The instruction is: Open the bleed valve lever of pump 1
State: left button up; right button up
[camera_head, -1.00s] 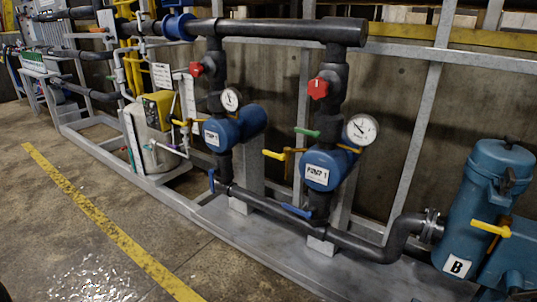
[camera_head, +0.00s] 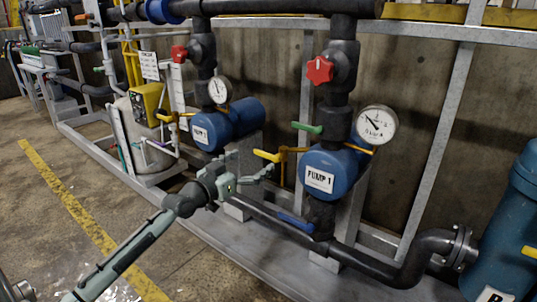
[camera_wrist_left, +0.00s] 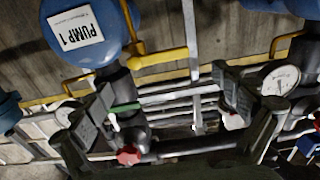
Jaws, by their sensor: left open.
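Pump 1 (camera_head: 330,172) is a blue body with a white "PUMP 1" label, right of centre in the head view. It also fills the upper left of the left wrist view (camera_wrist_left: 80,30). A yellow lever (camera_head: 267,156) sticks out to its left on brass piping; it shows in the left wrist view (camera_wrist_left: 158,58) too. A green lever (camera_head: 307,128) sits above and a blue lever (camera_head: 293,221) below. I cannot tell by label which is the bleed valve. My left gripper (camera_head: 252,167) is open and empty, left of pump 1 near the yellow lever, apparently not touching it.
A red knob (camera_head: 320,70) and a pressure gauge (camera_head: 376,125) stand above pump 1. Another blue pump (camera_head: 212,130) is to the left. A black pipe (camera_head: 365,263) runs below, and grey frame posts (camera_head: 440,120) stand behind.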

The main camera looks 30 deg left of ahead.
aim_at(265, 154)
pick_arm(q)
jog(key=w, duration=0.6)
jog(key=shift+w+d, duration=0.1)
jog(key=shift+d, duration=0.2)
jog(key=c, duration=1.7)
